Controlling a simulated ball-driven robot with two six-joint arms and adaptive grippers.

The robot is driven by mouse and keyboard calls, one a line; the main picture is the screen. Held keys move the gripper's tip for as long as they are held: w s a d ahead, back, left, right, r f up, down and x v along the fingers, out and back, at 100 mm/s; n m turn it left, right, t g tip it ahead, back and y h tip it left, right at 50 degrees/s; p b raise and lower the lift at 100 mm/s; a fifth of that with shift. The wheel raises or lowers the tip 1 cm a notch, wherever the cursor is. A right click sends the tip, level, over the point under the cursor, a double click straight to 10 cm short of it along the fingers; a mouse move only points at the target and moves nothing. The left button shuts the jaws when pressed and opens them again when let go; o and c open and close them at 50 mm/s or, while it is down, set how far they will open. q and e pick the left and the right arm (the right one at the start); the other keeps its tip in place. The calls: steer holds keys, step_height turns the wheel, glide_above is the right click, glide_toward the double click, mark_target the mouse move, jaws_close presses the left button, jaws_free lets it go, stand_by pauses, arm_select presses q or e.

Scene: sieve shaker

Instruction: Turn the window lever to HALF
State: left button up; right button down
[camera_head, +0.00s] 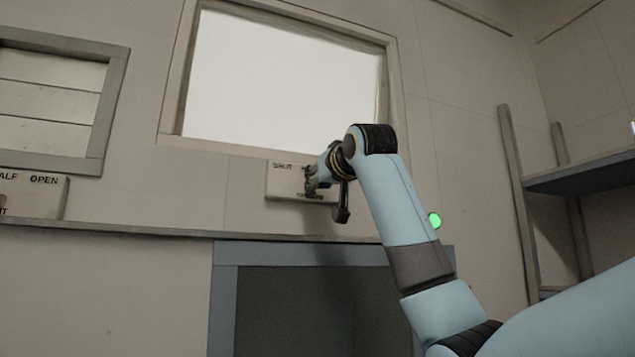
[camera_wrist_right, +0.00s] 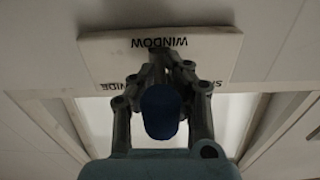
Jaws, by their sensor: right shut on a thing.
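The pale window lever plate (camera_head: 284,181) is on the wall under the bright window, with SHUT readable at its left in the head view. My right gripper (camera_head: 311,184) is at this plate and covers much of it. In the right wrist view the plate (camera_wrist_right: 105,62) appears upside down, with WINDOW and WIDE readable and SHUT partly covered. There my right gripper (camera_wrist_right: 160,62) is shut, with a dark blue rounded grip (camera_wrist_right: 160,112) between its fingers, seemingly the window lever. The lever's direction and the HALF mark are hidden. My left gripper is not in view.
The framed window (camera_head: 285,75) is above the plate. A slatted vent (camera_head: 50,100) is at the left, above another plate (camera_head: 40,205) reading HALF and OPEN. A ledge (camera_head: 130,230) and a dark recess (camera_head: 290,310) are below. Shelving (camera_head: 590,175) stands at the right.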

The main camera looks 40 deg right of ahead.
steer(key=c, duration=1.4)
jaws_free()
steer(key=shift+c, duration=0.2)
steer(key=v, duration=1.2)
